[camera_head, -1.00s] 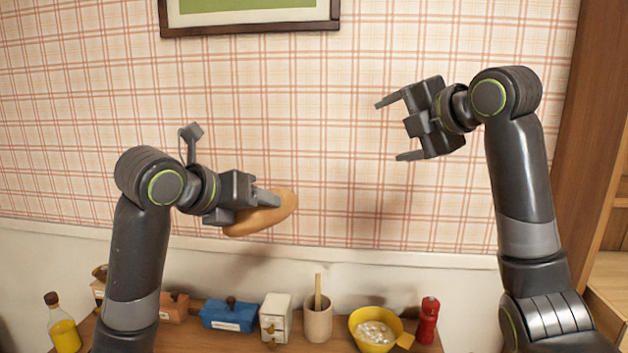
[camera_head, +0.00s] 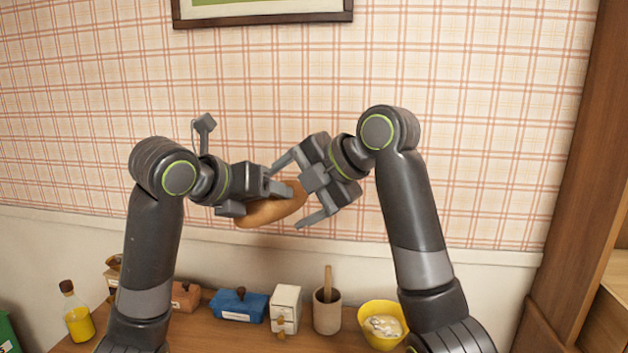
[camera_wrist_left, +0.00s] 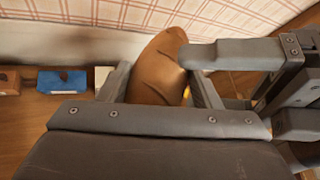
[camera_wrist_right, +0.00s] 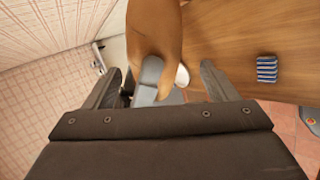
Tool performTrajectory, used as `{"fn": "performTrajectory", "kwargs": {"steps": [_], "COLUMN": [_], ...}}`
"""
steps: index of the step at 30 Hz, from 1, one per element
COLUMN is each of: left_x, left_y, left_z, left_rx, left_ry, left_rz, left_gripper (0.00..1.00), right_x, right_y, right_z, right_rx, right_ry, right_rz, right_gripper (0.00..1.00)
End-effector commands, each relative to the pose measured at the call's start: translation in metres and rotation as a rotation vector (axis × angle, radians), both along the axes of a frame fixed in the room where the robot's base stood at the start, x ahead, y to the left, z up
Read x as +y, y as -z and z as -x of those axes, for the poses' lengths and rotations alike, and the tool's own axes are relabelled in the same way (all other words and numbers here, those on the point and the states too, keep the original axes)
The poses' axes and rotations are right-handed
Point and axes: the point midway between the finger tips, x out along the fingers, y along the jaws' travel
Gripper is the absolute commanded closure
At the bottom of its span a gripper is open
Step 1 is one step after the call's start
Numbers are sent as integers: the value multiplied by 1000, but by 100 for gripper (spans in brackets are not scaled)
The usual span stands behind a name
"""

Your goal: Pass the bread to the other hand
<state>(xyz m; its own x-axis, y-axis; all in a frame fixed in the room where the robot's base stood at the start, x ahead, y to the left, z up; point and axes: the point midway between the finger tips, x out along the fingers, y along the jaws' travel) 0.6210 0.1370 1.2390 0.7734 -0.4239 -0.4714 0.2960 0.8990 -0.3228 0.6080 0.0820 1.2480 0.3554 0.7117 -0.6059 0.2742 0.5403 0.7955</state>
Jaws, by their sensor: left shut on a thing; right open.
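The bread (camera_head: 270,211) is a brown elongated loaf held in the air above the counter. My left gripper (camera_head: 262,194) is shut on its left part. The loaf also shows between the fingers in the left wrist view (camera_wrist_left: 158,72). My right gripper (camera_head: 297,190) is open, with its fingers on either side of the loaf's right end in the head view. In the right wrist view the bread (camera_wrist_right: 155,35) extends between the open fingers, with a grey left-gripper finger against it. Whether the right fingers touch the bread cannot be told.
Below, the wooden counter (camera_head: 258,338) holds an oil bottle (camera_head: 77,312), a blue box (camera_head: 238,304), a white small-drawer box (camera_head: 285,309), a utensil pot (camera_head: 327,312) and a yellow bowl (camera_head: 381,326). A plaid wall stands behind. The air around the grippers is clear.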

Motion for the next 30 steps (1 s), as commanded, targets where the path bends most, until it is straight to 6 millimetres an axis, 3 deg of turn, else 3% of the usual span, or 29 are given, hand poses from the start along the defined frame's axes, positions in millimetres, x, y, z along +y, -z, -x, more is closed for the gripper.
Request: {"fn": "performTrajectory", "kwargs": {"steps": [9, 20, 30], "left_x": [0, 0, 0], "left_y": [-1, -1, -1], "left_z": [0, 0, 0], "left_rx": [-2, -2, -3], "left_ry": [1, 1, -2], "left_rz": [0, 0, 1], "left_gripper": [74, 74, 74], "right_x": [28, 31, 31], "right_y": [24, 27, 27], "right_z": [-14, -16, -16], "right_rx": [0, -2, 0], "right_ry": [0, 1, 1], "right_rz": [1, 1, 1], "right_gripper": [21, 21, 64]}}
